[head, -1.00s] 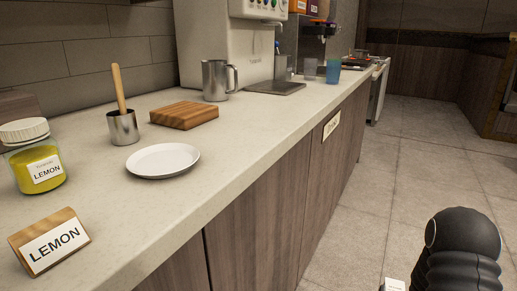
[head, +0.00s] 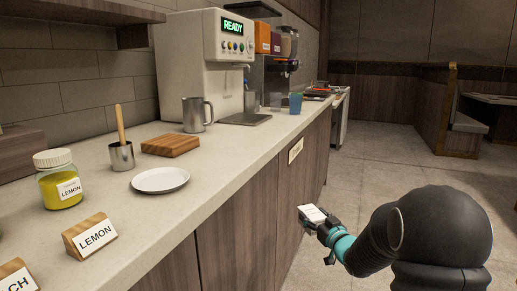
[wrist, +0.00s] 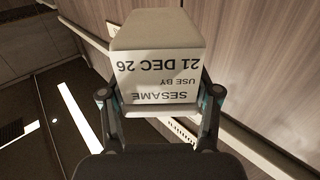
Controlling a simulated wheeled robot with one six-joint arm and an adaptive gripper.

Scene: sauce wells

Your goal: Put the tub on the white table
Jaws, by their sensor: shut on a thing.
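My gripper (head: 322,226) is shut on a white tub (head: 312,213), held in the air in front of the counter's wooden doors. In the wrist view the tub (wrist: 155,60) sits between the two fingers of my gripper (wrist: 160,100). Its label reads SESAME, USE BY 21 DEC 26, upside down in that view. The tub's underside and far sides are hidden. No white table can be made out for certain in either view.
The pale counter (head: 225,155) runs along the left. On it are a lemon jar (head: 60,185), a LEMON sign (head: 90,236), a white plate (head: 160,180), a wooden board (head: 171,145), a steel jug (head: 196,115) and a drink machine (head: 195,65). The tiled floor (head: 395,165) beyond is clear.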

